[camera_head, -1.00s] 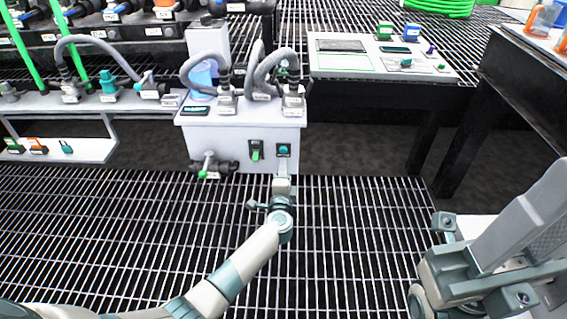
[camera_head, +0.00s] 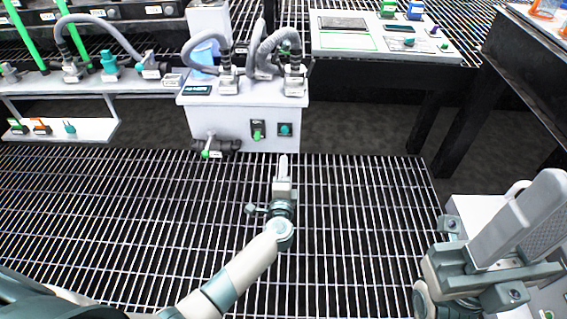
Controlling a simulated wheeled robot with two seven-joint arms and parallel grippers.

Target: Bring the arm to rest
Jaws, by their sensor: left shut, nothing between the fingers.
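My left gripper (camera_head: 283,168) is at the middle of the view, above the grated floor, with its fingers together and empty. Its tips point away from me, toward the white manifold box (camera_head: 245,117), and show just below the box's front face in the picture. The box front carries a green switch (camera_head: 258,130), a teal button (camera_head: 285,129) and a valve with a green-tipped handle (camera_head: 210,146). My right gripper (camera_head: 530,215) is large at the lower right; whether its fingers are apart cannot be made out.
A white panel table (camera_head: 385,60) stands at the back right, and a dark-framed table (camera_head: 520,60) at the right edge. A shelf with hose fittings (camera_head: 130,80) and a lower ledge (camera_head: 90,130) are at the left. The grating (camera_head: 130,210) in front is clear.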

